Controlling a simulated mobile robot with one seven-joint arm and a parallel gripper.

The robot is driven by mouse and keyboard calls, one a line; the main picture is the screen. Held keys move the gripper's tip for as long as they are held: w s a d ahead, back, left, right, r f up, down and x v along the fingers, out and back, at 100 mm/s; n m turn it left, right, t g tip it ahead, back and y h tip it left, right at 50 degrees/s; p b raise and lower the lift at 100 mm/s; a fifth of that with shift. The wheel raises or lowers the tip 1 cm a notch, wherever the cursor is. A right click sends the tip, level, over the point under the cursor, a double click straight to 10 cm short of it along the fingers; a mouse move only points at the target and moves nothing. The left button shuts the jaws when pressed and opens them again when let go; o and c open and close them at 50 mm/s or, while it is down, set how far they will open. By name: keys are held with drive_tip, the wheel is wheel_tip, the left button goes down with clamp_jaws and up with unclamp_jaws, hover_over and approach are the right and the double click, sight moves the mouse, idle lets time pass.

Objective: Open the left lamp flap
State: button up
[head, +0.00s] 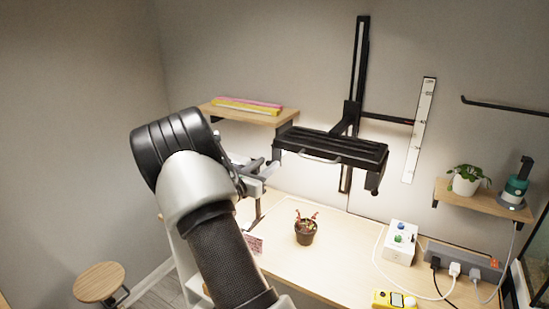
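The black lamp (335,147) hangs above the table on a vertical wall rail, with a pale curved handle (320,157) along its front edge. A dark panel at its left end (278,155) looks like the left flap, hanging down, but it is small and I cannot tell its exact position. My gripper (265,168) is just left of and slightly below that end, partly hidden behind my own wrist. Its fingers are small and overlap in this view, so I cannot tell whether they are open or touch the flap.
A wooden shelf (240,114) is behind my wrist. Below the lamp, a potted plant (306,234) stands on the table (335,262). A white box (400,243), power strip (462,262) and yellow device (394,299) are at right. A stool (99,282) stands at left.

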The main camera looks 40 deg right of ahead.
sight(272, 160)
drive_tip(key=x, duration=0.6)
drive_tip(key=shift+a, duration=0.1)
clamp_jaws()
